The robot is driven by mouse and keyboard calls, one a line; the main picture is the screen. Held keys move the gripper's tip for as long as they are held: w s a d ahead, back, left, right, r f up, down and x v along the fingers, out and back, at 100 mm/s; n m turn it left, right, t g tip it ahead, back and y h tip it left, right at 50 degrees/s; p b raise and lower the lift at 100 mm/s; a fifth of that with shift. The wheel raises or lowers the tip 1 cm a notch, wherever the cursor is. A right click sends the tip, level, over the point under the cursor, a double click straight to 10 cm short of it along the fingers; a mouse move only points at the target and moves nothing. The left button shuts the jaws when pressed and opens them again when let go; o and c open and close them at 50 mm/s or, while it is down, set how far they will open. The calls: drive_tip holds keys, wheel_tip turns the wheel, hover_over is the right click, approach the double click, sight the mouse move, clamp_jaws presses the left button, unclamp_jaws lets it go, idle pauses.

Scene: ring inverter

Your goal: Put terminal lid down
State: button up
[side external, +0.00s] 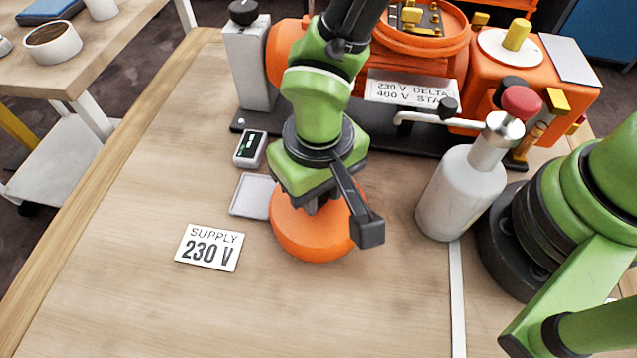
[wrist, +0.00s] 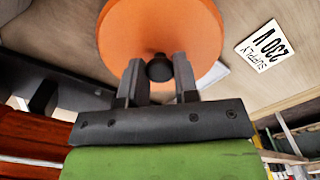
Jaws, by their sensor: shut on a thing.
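The terminal lid is a round orange disc (side external: 310,238) with a dark knob, low over the table in front of the orange machine. In the wrist view the lid (wrist: 190,25) lies just beyond the fingers, and its black knob (wrist: 159,68) sits between them. My gripper (wrist: 158,72) is shut on that knob. In the side external view my gripper (side external: 312,205) is above the lid and partly hides it. I cannot tell whether the lid touches the table. The open terminal box (side external: 420,18) on the machine shows brass parts inside an orange rim.
A white bottle with a red top (side external: 462,190) stands right of the lid. A "SUPPLY 230 V" card (side external: 210,248) lies to the left. A small meter (side external: 250,148) and a pale square tray (side external: 248,196) are behind it. The table's front left is clear.

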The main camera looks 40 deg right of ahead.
drive_tip(key=o, duration=1)
drive_tip(key=shift+f, duration=0.1)
drive_tip(key=shift+c, duration=0.2)
wheel_tip(320, 180, up, 12)
drive_tip(key=shift+r, duration=0.2)
drive_tip(key=d+r+m+t+y, duration=0.2)
drive_tip(key=d+r+t, duration=0.1)
drive_tip(key=d+r, duration=0.85)
drive_tip(key=s+d+r+m+t, duration=0.2)
drive_tip(key=s+d+t, duration=0.2)
drive_tip(key=s+d, duration=0.3)
drive_tip(key=shift+s+d, duration=0.3)
drive_tip(key=shift+d, duration=0.4)
